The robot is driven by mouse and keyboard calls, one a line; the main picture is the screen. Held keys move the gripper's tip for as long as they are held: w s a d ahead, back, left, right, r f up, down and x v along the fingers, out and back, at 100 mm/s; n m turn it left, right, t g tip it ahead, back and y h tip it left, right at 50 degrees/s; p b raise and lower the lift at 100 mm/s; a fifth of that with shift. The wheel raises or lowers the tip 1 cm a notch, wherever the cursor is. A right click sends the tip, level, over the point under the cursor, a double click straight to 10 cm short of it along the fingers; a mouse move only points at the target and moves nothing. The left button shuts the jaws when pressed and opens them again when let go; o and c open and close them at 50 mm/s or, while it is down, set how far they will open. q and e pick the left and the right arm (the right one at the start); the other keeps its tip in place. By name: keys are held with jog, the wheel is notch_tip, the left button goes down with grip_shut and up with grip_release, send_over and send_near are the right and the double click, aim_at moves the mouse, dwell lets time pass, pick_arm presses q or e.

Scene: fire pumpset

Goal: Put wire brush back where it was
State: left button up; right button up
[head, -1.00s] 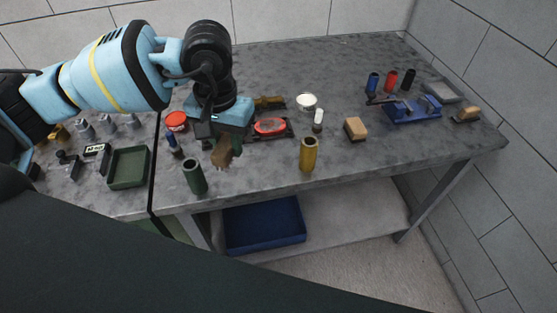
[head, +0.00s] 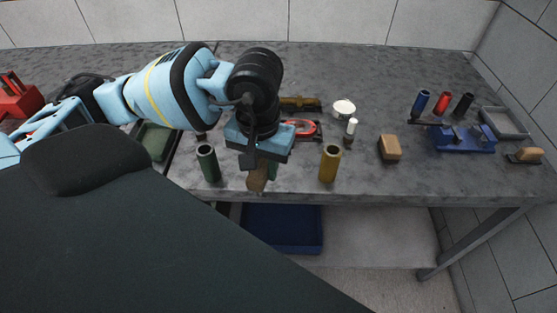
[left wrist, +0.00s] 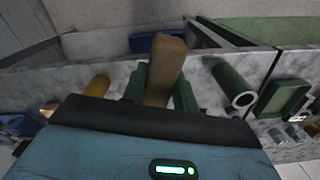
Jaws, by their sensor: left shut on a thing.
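My left gripper (head: 258,162) is shut on a brown wooden-handled thing, by its look the wire brush (head: 257,179). It holds the brush near the table's front edge, between a green cylinder (head: 208,163) and a yellow cylinder (head: 330,163). In the left wrist view the brown handle (left wrist: 166,62) sticks out between the green fingers of the left gripper (left wrist: 160,88). The brush's bristles are not visible. My right gripper is not in view.
A red oval piece (head: 303,128) and a white round tin (head: 344,108) lie beyond the gripper. A wooden block (head: 390,148), a blue fixture (head: 462,138) and another wooden-handled tool (head: 526,155) stand to the right. A blue bin (head: 283,230) is below. The back of the table has free room.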

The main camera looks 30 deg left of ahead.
pick_arm(q)
jog(key=s+a+f+n+b, duration=0.2)
jog(key=s+a+f+n, duration=0.1)
jog(key=s+a, duration=0.1)
jog(key=shift+s+a+f+n, duration=0.3)
jog(key=shift+s+a+f, duration=0.1)
jog(key=shift+s, duration=0.2)
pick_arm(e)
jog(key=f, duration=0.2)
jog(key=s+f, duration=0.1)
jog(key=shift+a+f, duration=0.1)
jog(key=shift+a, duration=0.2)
pick_arm(q)
jog(key=w, duration=0.9)
jog(key=w+f+p, duration=0.1)
jog(key=w, duration=0.4)
jog(key=shift+w+a+f, duration=0.1)
jog(key=shift+w+a, duration=0.1)
jog(key=shift+w, duration=0.05)
jog(key=shift+w+f, duration=0.1)
jog(key=shift+w, duration=0.25)
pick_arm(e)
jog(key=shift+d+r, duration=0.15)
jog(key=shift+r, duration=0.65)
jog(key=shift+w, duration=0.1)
